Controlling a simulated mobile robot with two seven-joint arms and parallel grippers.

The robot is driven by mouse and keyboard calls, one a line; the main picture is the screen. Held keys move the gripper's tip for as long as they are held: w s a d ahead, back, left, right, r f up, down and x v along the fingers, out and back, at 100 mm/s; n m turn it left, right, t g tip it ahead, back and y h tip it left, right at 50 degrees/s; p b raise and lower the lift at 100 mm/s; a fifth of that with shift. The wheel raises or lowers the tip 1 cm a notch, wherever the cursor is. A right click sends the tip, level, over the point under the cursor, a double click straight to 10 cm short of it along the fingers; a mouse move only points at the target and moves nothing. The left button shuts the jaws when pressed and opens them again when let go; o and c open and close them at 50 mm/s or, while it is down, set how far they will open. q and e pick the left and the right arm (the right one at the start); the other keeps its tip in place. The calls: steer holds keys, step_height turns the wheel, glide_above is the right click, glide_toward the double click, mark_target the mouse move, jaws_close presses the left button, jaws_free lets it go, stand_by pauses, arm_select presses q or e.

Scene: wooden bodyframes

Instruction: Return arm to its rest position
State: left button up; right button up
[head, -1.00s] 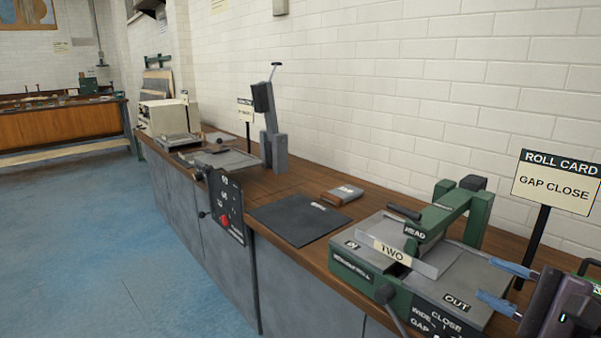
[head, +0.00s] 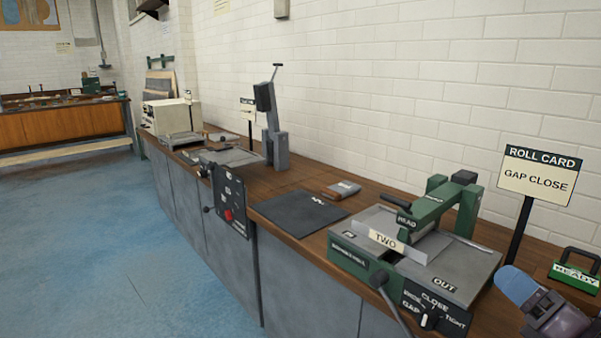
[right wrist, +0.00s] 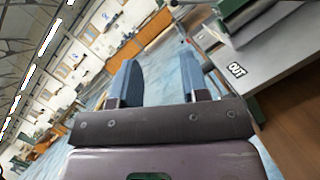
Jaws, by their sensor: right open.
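My right gripper (head: 516,285) is at the lower right of the head view, beside the right end of the roll machine (head: 440,268) and clear of it. Its blue fingers are seen nearly end-on there. In the right wrist view the two blue fingers (right wrist: 158,78) stand wide apart with nothing between them. The grey top of the machine, with its "OUT" label (right wrist: 236,70), lies to the right of the fingers. My left gripper is not in view.
A "ROLL CARD GAP CLOSE" sign (head: 539,175) stands behind the gripper. A green "READY" holder (head: 575,273) is close to its right. A dark mat (head: 297,213) and a small block (head: 341,190) lie on the wooden bench. Blue floor (head: 110,240) is open at left.

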steer(key=s+d+f+m+g+h+p, duration=0.1)
steer(key=s+d+f+m+h, duration=0.3)
steer(key=f+m, duration=0.65)
steer(key=s+f+m+g+h+p, duration=0.15)
steer(key=f+m+h, duration=0.45)
steer(key=m, duration=0.8)
arm_select(q)
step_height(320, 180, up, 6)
steer(key=p, duration=0.4)
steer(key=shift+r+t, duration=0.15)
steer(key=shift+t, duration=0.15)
arm_select(e)
steer(key=s+a+f+m+g, duration=0.2)
steer(key=s+a+f+m, duration=0.2)
steer(key=s+f, duration=0.3)
steer(key=s+a+f+m+g, duration=0.3)
steer(key=s+f, duration=0.4)
steer(key=s, duration=0.4)
steer(key=shift+a+m, duration=0.85)
steer(key=shift+m, duration=0.4)
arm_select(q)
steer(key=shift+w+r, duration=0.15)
arm_select(e)
steer(key=shift+s, duration=0.1)
steer(key=shift+o, duration=0.4)
steer(key=shift+r, duration=0.1)
